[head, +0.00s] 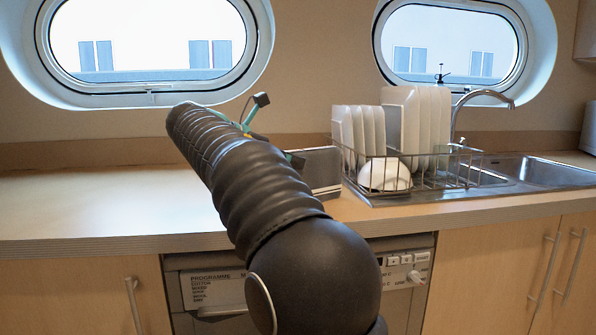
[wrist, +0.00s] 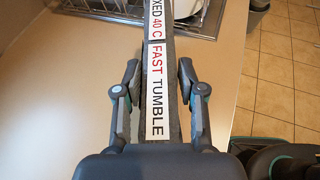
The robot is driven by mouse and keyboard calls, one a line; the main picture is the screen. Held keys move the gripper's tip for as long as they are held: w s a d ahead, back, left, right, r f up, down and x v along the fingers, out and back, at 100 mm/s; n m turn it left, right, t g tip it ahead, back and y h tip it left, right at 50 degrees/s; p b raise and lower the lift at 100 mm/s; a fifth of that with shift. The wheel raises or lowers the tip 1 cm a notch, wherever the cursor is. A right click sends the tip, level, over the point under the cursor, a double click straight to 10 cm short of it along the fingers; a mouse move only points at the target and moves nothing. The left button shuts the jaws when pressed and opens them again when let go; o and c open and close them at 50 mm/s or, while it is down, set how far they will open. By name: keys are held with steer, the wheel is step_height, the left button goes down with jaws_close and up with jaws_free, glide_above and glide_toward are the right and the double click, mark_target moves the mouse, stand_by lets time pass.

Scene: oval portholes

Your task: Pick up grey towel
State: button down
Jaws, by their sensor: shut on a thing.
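The grey towel (head: 318,168) shows in the head view as a stiff, flat grey slab with a pale lower edge, just right of my arm and left of the dish rack. In the wrist view it is a narrow dark grey strip (wrist: 174,95) seen edge-on, with white printed labels reading "FAST TUMBLE" and "40 C". My gripper (wrist: 160,76) has one finger on each side of it and is shut on it. In the head view my arm hides most of the gripper. I cannot tell whether the towel touches the counter.
A wire dish rack (head: 445,177) with white plates (head: 427,120) and a bowl (head: 385,174) stands on the right, beside the sink (head: 550,172) and tap (head: 487,94). The counter (head: 90,205) is clear on the left. A washing machine (head: 205,290) sits below.

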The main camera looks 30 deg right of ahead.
steer(key=shift+r, duration=5)
